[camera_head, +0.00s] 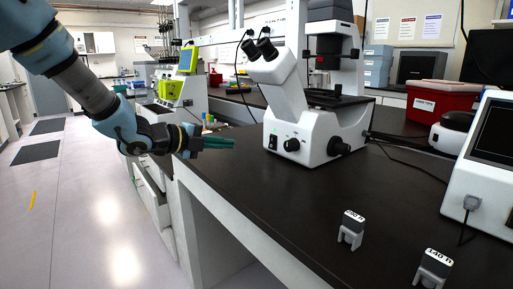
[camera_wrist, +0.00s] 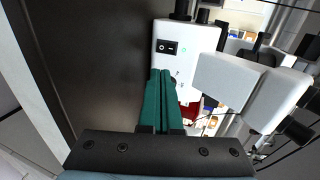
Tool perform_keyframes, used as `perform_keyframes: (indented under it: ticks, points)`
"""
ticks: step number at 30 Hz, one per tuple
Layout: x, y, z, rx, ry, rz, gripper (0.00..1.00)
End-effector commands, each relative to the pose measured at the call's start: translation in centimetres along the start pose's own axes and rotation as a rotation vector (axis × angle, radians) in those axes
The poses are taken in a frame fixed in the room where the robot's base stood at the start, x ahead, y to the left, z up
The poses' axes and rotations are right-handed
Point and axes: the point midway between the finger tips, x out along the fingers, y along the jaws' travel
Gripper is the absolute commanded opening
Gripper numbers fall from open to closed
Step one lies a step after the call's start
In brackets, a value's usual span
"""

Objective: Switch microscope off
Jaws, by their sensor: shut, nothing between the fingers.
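The white microscope (camera_head: 310,125) stands upright on the black bench top. Its black rocker switch (camera_head: 272,142) is on the base's front face, left of a round black knob. In the wrist view the switch (camera_wrist: 167,47) shows a circle and a line mark, with a small lit green lamp beside it. My gripper (camera_head: 233,142) is at the bench's left edge, to the left of the microscope, and points at its base. In the wrist view the green fingers (camera_wrist: 159,73) are together and empty. Their tips appear just below the switch, apart from it as far as I can tell.
The black bench top (camera_head: 290,205) is clear in front of the microscope. Two small labelled blocks (camera_head: 351,229) (camera_head: 433,268) stand at the front right. A white device (camera_head: 485,160) with a cable is at the right edge. A red box (camera_head: 440,102) stands behind.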

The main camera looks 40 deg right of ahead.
Motion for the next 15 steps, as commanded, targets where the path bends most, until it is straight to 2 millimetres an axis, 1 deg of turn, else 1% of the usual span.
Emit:
perform_keyframes:
  ticks: [5, 8, 15]
  points:
    - [1.4, -0.1, -0.1, -0.001, 0.003, -0.001, 0.0]
    - [3.0, -0.1, -0.1, -0.003, 0.004, -0.001, 0.0]
    - [8.1, -0.1, -0.1, -0.005, 0.003, 0.0, 0.0]
